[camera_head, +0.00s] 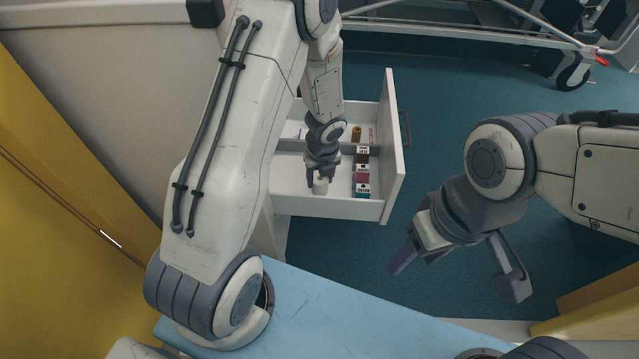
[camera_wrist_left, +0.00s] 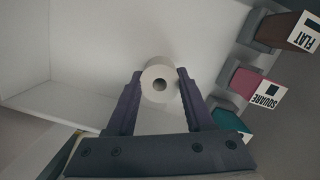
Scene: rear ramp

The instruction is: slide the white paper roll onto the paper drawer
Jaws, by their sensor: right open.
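The white paper roll (camera_wrist_left: 160,82) sits between the two fingertips of my left gripper (camera_wrist_left: 160,75), which look closed against its sides. I cannot tell whether the roll touches the drawer floor. My right gripper (camera_head: 418,260) is open and empty, away from the drawer at the right.
In the drawer, a row of colored blocks stands right of the roll: brown labelled FLAT (camera_wrist_left: 300,30), pink labelled SQUARE (camera_wrist_left: 255,85), and teal (camera_wrist_left: 230,121). A small brown spool (camera_head: 356,133) stands farther back. A light blue surface (camera_head: 330,305) lies in front. A wheeled frame (camera_head: 572,76) stands behind.

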